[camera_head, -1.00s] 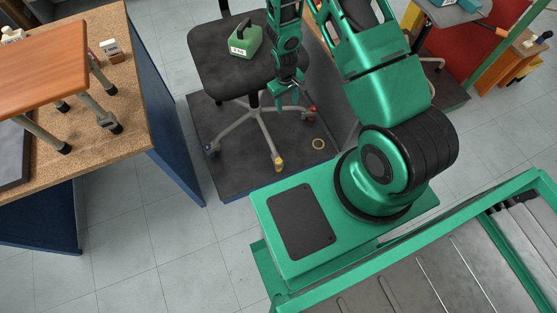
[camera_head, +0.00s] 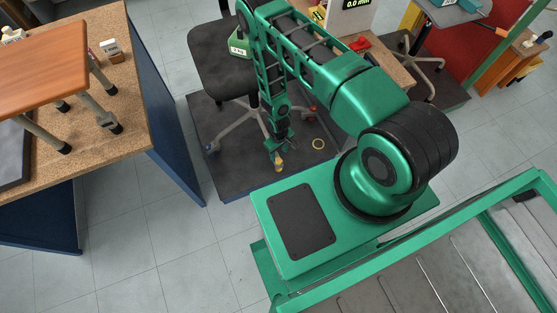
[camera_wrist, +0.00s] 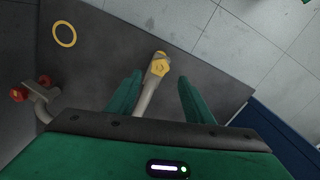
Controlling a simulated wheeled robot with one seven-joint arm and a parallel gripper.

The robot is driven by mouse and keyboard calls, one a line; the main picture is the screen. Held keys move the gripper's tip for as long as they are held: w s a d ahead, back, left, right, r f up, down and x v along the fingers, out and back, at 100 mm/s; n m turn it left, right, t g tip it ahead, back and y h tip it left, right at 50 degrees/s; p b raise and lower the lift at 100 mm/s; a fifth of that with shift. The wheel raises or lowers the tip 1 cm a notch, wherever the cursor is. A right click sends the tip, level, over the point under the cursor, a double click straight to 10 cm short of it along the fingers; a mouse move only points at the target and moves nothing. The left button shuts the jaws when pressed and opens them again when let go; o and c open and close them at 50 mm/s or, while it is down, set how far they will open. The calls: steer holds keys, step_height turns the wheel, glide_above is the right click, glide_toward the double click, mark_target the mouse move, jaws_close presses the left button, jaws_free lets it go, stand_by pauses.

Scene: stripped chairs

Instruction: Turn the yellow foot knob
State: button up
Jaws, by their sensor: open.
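The yellow foot knob (camera_wrist: 159,66) is at the end of a grey leg of the chair base. In the wrist view it lies ahead of my gripper (camera_wrist: 157,85), roughly between the lines of the two green fingers. The fingers are apart with nothing held between them. In the head view my gripper (camera_head: 278,152) points down just above the yellow knob (camera_head: 279,164), which is partly hidden by it. Whether a finger touches the knob cannot be told. The black chair seat (camera_head: 215,76) is partly behind my arm.
A red foot knob (camera_wrist: 19,94) is on another leg. A yellow ring (camera_wrist: 64,34) lies flat on the dark platform (camera_head: 235,178). A green weight (camera_head: 240,45) rests on the seat. A blue-sided workbench (camera_head: 172,130) stands left.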

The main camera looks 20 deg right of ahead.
mark_target(279, 161)
step_height(279, 161, down, 8)
steer(key=shift+r, duration=0.25)
steer(key=c, duration=1)
